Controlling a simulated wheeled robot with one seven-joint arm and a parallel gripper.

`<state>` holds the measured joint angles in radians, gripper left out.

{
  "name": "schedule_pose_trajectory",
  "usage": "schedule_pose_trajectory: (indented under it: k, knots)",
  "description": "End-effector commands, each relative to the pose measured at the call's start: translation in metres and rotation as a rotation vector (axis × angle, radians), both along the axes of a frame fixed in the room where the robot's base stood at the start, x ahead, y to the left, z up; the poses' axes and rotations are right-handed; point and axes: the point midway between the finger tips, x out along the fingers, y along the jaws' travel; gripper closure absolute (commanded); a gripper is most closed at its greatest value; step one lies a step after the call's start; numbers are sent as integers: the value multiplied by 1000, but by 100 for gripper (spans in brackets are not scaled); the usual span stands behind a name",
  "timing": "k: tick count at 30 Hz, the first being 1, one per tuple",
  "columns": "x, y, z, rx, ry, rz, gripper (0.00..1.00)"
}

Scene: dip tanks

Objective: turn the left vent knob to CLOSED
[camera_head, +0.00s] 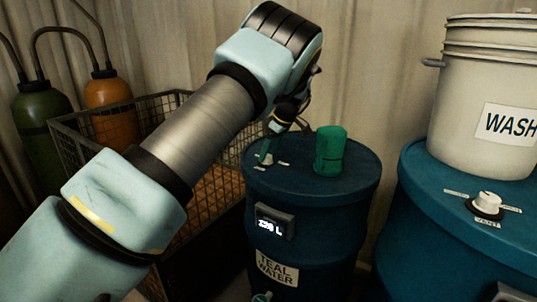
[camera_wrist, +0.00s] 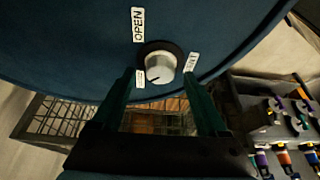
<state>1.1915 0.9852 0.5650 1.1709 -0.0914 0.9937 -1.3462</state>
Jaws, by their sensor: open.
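The left vent knob (camera_wrist: 160,67) is a pale round knob on a dark base, on the blue lid of the "TEAL WATER" drum (camera_head: 318,235). In the wrist view, a white OPEN label (camera_wrist: 138,25) is above it, with smaller labels at its lower left (camera_wrist: 140,78) and right (camera_wrist: 192,62) that I cannot read surely. A dark mark on the knob seems to face the lower-left label. My gripper (camera_wrist: 158,77) is open, its green fingers on either side of the knob's lower part; contact is unclear.
A green cylinder (camera_head: 330,150) stands on the same lid, right of my gripper. Another blue drum (camera_head: 425,205) at the right has a white knob (camera_head: 487,200) and a WASH bucket (camera_head: 490,95). A wire crate (camera_head: 85,150) and gas bottles stand at the left.

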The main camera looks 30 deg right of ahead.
Motion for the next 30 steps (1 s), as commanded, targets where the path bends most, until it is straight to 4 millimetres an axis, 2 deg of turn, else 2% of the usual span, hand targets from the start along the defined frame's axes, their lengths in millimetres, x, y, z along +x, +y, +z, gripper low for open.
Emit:
schedule_pose_trajectory:
  k: [9,15,21,30]
  knots:
    - [-20,-13,54,-3,-2,-2,24]
    - [-30,-18,81,-2,-1,-1,24]
    - [-33,-19,92,-1,-1,1,24]
    - [-33,-19,92,0,0,0,24]
